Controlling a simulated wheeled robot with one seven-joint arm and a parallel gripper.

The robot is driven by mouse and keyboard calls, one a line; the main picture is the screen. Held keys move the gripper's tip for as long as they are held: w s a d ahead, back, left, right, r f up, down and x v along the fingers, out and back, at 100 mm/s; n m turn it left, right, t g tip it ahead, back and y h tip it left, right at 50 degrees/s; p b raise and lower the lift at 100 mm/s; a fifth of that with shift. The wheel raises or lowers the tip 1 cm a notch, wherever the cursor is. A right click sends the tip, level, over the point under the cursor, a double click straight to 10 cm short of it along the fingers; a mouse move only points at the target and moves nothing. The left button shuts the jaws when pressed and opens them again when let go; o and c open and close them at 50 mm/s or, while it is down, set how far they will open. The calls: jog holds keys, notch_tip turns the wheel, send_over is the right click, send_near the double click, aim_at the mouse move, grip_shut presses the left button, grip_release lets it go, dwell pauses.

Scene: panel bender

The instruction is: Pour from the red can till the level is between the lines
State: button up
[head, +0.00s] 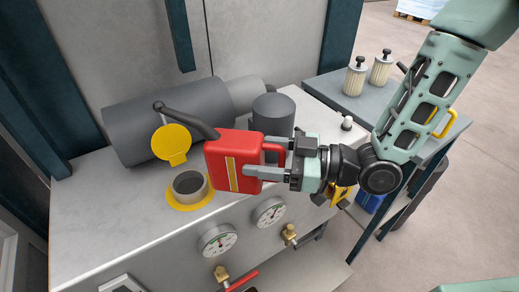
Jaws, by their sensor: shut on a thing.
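My gripper (262,158) is shut on the red can (226,157), with its fingers at the can's handle side. The can has a yellow stripe and a black spout that points up and left. It is held close above and right of the filler opening (189,185), which has a yellow ring around it. The spout tip is over the machine top, beyond the opening. A yellow cap (172,143) stands raised behind the opening. I cannot make out any level or level lines in this view.
A large grey motor cylinder (150,120) and a smaller upright dark cylinder (274,112) stand behind the can. Two gauges (217,240) and brass valves are on the machine front. A side table (350,100) at right holds two filter cartridges (354,78).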

aim_at(253, 140)
jog(key=shift+s+d+r+g+h+p, duration=0.1)
jog(key=shift+d+r+g+h+p, duration=0.15)
jog(key=shift+h+p, duration=0.95)
jog(key=shift+s+d+r+g+h+p, duration=0.15)
jog(key=shift+d+r+h+p, duration=0.2)
jog(key=shift+p, duration=1.7)
jog(key=shift+w+d+r+g+h+p, duration=0.1)
jog(key=shift+d+r+g+h+p, duration=0.15)
jog(key=shift+h+p, duration=1)
jog(key=r+h+p, duration=0.1)
jog(key=h+p, duration=0.1)
jog(key=p, duration=0.2)
jog(key=a+h+p, duration=0.1)
jog(key=p, duration=0.4)
jog(key=shift+a+r+g+h, duration=0.15)
jog(key=shift+r+g+h, duration=0.2)
jog(key=shift+r+h, duration=0.05)
jog(key=p, duration=0.1)
jog(key=a+h+p, duration=0.1)
jog(key=shift+w+a+r+h+p, duration=0.1)
jog(key=shift+w+r+h+p, duration=0.1)
jog(key=shift+r+h+p, duration=0.15)
jog(key=shift+a+h+p, duration=0.35)
jog(key=shift+h+p, duration=0.1)
jog(key=shift+p, duration=0.2)
dwell(0.9)
